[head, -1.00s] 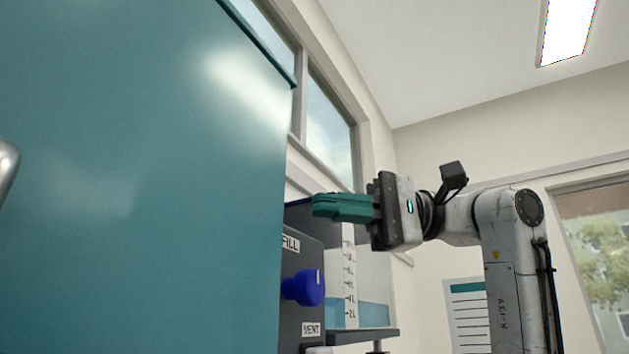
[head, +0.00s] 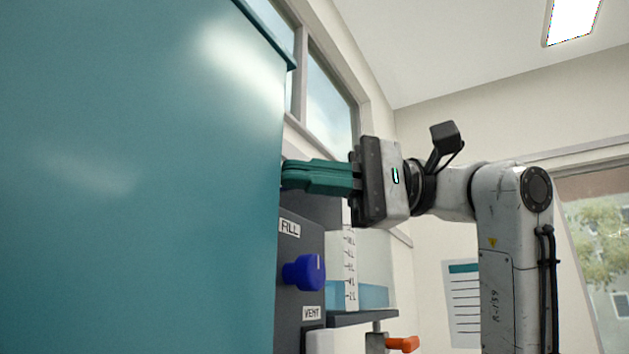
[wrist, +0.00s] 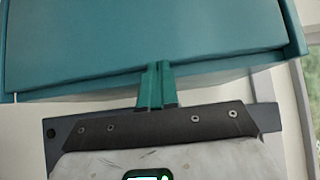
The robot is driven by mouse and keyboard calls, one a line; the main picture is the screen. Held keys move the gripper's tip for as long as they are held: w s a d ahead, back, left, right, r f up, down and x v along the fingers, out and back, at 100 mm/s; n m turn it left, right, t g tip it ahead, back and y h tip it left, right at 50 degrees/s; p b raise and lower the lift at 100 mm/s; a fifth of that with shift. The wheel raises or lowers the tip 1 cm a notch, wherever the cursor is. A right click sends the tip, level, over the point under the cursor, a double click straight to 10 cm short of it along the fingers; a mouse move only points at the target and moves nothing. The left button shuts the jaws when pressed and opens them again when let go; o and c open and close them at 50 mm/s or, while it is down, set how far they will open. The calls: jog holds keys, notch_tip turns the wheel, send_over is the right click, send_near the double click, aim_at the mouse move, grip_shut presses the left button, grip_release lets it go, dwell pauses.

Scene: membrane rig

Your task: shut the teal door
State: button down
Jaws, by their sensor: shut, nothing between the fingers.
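The teal door (head: 140,190) fills the left half of the head view, a broad flat panel standing out in front of the rig. It also spans the top of the wrist view (wrist: 140,45). My gripper (head: 287,174) has teal fingers, which are shut and empty. In the head view the fingertips are at the door's right edge; in the wrist view my gripper (wrist: 157,68) has its tips at the door's lower edge. I cannot tell whether they touch it. The door's hinge is not clear in either view.
A dark panel with a FILL label and a blue knob (head: 304,272) stands below my gripper. Beside it is a clear tank (head: 370,295) with blue liquid and a scale. An orange handle (head: 402,344) sits below the tank. The space right of the tank looks clear.

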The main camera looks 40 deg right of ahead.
aim_at(40, 16)
jog(key=s+a+b, duration=0.2)
jog(key=a, duration=0.4)
jog(key=s+a+b, duration=0.2)
jog(key=a, duration=0.5)
jog(key=s+a+b, duration=0.2)
jog(key=a, duration=0.5)
jog(key=shift+s+f, duration=0.1)
jog(key=shift+s, duration=0.15)
jog(key=shift+s+a+b, duration=0.2)
jog(key=shift+a+b, duration=0.2)
jog(key=shift+a, duration=0.25)
jog(key=shift+w, duration=0.1)
